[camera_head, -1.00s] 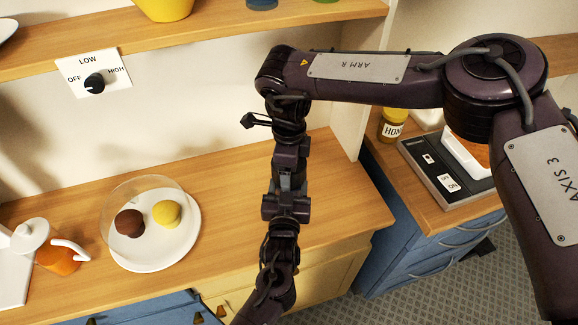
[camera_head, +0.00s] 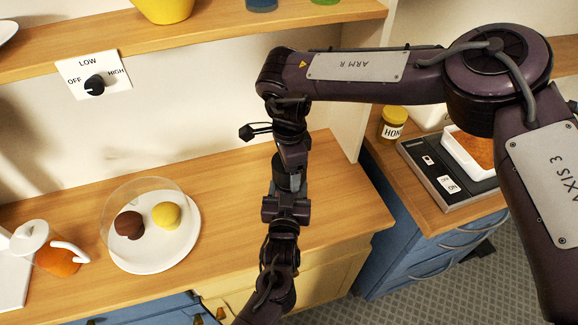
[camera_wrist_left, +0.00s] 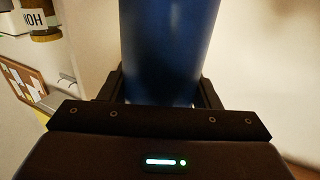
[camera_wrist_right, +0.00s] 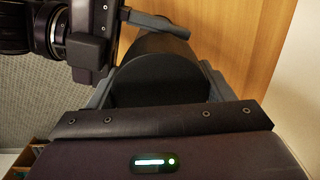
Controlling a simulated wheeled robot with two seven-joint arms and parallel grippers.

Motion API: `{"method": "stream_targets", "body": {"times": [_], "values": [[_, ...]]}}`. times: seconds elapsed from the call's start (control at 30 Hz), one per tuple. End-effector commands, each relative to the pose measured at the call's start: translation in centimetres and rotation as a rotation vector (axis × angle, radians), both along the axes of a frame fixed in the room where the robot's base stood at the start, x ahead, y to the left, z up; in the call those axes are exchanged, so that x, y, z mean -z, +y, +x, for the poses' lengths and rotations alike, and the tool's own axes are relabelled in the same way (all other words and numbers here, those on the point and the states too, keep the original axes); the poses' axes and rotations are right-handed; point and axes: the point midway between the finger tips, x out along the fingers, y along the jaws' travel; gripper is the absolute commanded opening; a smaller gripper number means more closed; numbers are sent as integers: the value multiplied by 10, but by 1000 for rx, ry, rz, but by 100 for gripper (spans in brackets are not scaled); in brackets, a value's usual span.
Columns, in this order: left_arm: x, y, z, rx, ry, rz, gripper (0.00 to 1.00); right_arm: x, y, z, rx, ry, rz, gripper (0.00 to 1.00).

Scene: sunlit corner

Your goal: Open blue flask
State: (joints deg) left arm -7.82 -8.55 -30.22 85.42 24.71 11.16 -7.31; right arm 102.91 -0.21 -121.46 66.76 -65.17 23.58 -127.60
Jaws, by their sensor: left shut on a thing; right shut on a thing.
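In the left wrist view the blue flask (camera_wrist_left: 165,50) is a smooth blue cylinder between the fingers of my left gripper (camera_wrist_left: 163,88), which is shut on it. In the right wrist view a dark, round cap (camera_wrist_right: 155,80) sits between the fingers of my right gripper (camera_wrist_right: 155,85), which is shut on it. In the head view my right gripper (camera_head: 291,160) is just above my left gripper (camera_head: 286,206), over the counter. The flask is mostly hidden there by the grippers. I cannot tell whether cap and body are apart.
A glass-domed plate (camera_head: 150,258) with two round items stands on the wooden counter (camera_head: 225,190), left of my arms. A jug (camera_head: 50,250) is further left. A honey jar (camera_head: 392,122) and a scale (camera_head: 440,178) stand on the right counter. A shelf (camera_head: 200,35) runs above.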

Motion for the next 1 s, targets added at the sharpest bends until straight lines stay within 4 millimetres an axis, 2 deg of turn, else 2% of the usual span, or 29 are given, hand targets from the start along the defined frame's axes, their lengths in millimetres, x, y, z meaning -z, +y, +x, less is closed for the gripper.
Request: {"method": "stream_targets", "body": {"times": [0.5, 1.0], "values": [[-1, 0, 0, 0, -3, -1, 0, -18, 0, 0, -1, 0, 0, 47], [-2, 0, 0, 0, -3, -1, 0, -25, 0, 0, -1, 0, 1, 47]]}}
